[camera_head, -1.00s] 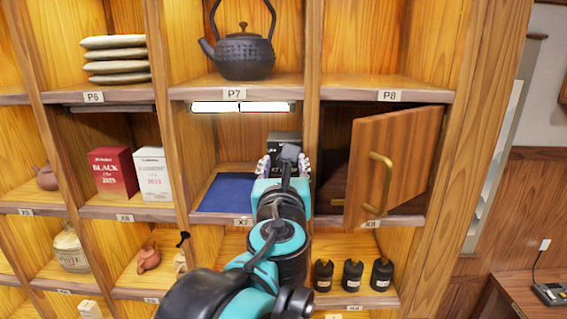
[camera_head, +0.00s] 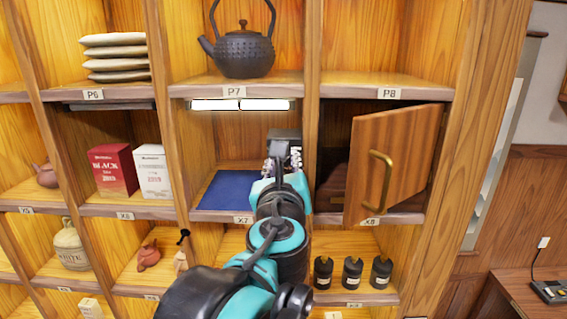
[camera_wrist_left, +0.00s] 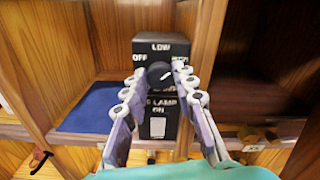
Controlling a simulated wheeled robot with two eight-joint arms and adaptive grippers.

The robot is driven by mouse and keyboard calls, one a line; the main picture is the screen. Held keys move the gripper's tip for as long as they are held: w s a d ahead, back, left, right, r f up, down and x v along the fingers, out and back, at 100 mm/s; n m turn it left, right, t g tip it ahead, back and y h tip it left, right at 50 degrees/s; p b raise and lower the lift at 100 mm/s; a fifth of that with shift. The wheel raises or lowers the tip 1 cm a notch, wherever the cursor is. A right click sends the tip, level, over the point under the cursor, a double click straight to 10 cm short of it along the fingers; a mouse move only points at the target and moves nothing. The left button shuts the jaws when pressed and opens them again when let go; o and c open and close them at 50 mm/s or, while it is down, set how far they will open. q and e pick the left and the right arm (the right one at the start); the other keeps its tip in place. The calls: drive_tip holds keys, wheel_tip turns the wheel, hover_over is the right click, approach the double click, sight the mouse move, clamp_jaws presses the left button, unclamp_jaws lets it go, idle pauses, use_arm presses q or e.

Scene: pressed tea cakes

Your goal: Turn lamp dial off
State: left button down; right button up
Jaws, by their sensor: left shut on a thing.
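The black lamp control box (camera_wrist_left: 160,47) stands at the back right of compartment X7, with white markings including LOW, OFF and LAMP ON. Its round black dial (camera_wrist_left: 159,74) faces me, and a short white mark on it slants up to the right. My left gripper (camera_wrist_left: 161,80) is shut on the dial, one finger on each side. In the head view the left gripper (camera_head: 283,160) hides most of the box (camera_head: 284,134). The lamp strip (camera_head: 240,104) under shelf P7 is lit. My right gripper is not in view.
A blue mat (camera_head: 227,190) lies left of the gripper. An open wooden door (camera_head: 395,150) with a brass handle juts out at right. A teapot (camera_head: 243,55) stands above, and red (camera_head: 113,170) and white tea boxes (camera_head: 152,172) stand left.

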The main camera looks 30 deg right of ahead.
use_arm(q)
drive_tip(key=n, duration=2.1)
drive_tip(key=shift+f+n, duration=0.1)
drive_tip(key=shift+n, duration=0.3)
drive_tip(key=c, duration=1.2)
unclamp_jaws()
drive_tip(key=v, duration=1.2)
